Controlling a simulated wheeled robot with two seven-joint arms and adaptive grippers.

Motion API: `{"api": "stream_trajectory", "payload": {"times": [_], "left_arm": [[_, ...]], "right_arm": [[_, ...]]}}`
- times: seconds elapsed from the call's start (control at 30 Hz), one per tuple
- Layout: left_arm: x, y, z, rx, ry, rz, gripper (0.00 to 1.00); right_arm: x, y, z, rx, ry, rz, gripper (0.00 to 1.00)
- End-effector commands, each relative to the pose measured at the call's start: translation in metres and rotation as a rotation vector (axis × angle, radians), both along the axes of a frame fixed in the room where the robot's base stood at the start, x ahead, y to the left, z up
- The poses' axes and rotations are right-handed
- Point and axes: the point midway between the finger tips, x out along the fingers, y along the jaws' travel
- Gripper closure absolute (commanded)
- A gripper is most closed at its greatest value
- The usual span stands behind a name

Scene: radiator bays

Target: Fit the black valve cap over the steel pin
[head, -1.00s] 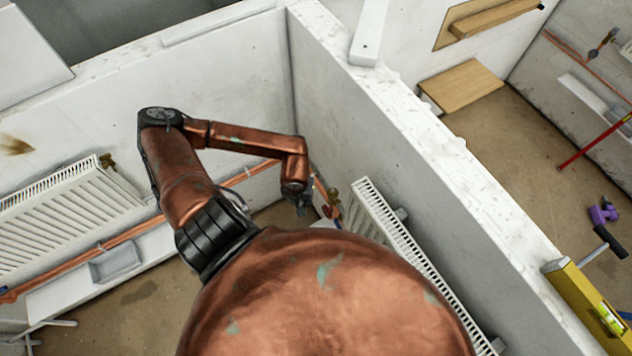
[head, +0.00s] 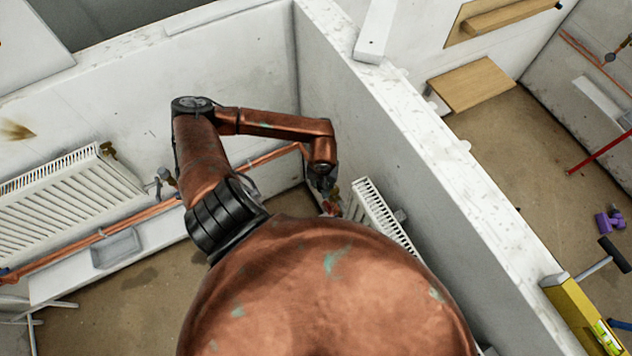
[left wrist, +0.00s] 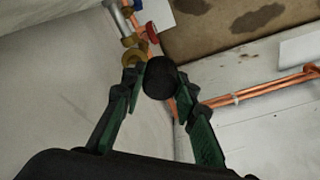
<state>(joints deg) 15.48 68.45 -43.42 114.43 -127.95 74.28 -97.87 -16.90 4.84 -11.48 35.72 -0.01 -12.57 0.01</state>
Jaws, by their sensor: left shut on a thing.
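My left gripper (head: 324,188) hangs in the corner between the two walls, close to the end of the right radiator. In the left wrist view its green and black fingers (left wrist: 160,92) are shut on the black valve cap (left wrist: 160,78), a dark rounded thing. Beyond the fingertips is a brass valve (left wrist: 133,57) with a silver part (left wrist: 118,18) and a red part (left wrist: 152,32). The cap looks beside the valve in that view; I cannot tell the depth between them. I cannot make out the steel pin. My right gripper is out of view.
The right radiator (head: 388,222) stands along the dividing wall (head: 425,165). Another radiator (head: 70,205) hangs on the left wall above copper pipes (head: 130,232) and a grey tray (head: 116,248). A yellow level (head: 583,315) lies on the wall top at right.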

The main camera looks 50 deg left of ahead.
Motion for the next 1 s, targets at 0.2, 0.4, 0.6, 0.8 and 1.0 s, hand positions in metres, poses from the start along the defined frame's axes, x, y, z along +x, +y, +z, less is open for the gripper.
{"api": "stream_trajectory", "payload": {"times": [0.2,0.4,0.6,0.8,1.0], "left_arm": [[0.021,-0.007,-0.004,-0.001,-0.001,-0.001,0.85],[0.037,-0.012,-0.013,-0.002,0.000,-0.001,0.85],[0.048,-0.014,-0.027,0.001,0.001,-0.001,0.85],[0.048,-0.015,-0.033,-0.001,0.000,-0.002,0.85],[0.048,-0.015,-0.032,-0.001,0.000,-0.002,0.85]], "right_arm": [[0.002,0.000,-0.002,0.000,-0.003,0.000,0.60],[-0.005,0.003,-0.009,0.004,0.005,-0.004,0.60],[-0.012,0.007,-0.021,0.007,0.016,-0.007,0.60],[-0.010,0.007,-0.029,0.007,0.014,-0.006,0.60],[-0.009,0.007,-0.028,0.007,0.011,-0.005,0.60]]}}
